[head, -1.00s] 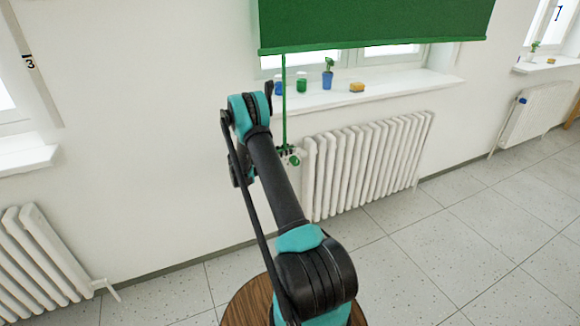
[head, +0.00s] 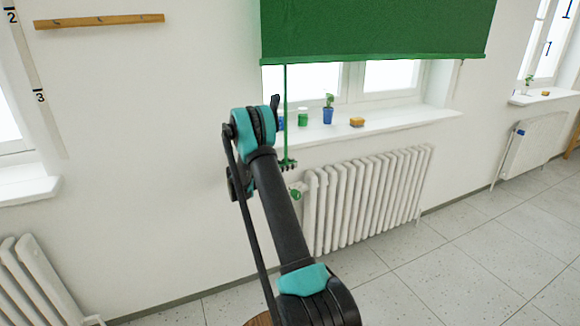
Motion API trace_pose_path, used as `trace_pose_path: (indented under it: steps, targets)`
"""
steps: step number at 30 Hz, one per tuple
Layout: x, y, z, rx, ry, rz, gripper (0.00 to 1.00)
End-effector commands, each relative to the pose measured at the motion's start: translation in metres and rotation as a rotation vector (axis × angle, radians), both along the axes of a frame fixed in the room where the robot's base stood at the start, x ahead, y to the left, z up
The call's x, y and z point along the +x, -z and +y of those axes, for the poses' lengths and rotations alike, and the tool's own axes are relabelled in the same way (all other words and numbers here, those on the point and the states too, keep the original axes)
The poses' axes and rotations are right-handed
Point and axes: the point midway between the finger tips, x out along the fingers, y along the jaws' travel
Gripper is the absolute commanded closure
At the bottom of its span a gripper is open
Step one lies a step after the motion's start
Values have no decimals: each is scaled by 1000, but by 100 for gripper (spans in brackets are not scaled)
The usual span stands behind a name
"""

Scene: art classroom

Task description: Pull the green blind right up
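The green blind (head: 375,28) covers the upper part of the window in the head view. Its lower edge is well above the sill, and its top is out of the frame. A thin green cord (head: 286,110) hangs from the left part of that edge down to my gripper (head: 288,166). My gripper is small and dark here, left of the radiator's top and partly hidden by my arm. Its fingers appear shut around the cord's lower end.
A white radiator (head: 368,200) with a green knob (head: 296,194) stands below the sill (head: 400,120). A wooden rail (head: 100,21) is on the wall.

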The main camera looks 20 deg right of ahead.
Motion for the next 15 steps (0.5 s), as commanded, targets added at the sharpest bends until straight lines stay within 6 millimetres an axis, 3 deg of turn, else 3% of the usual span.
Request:
trace_pose_path:
  steps: [4, 15]
  targets:
    - [0, 0, 0, 0, -1, 0, 66]
    - [1, 0, 6, 0, -3, 1, 66]
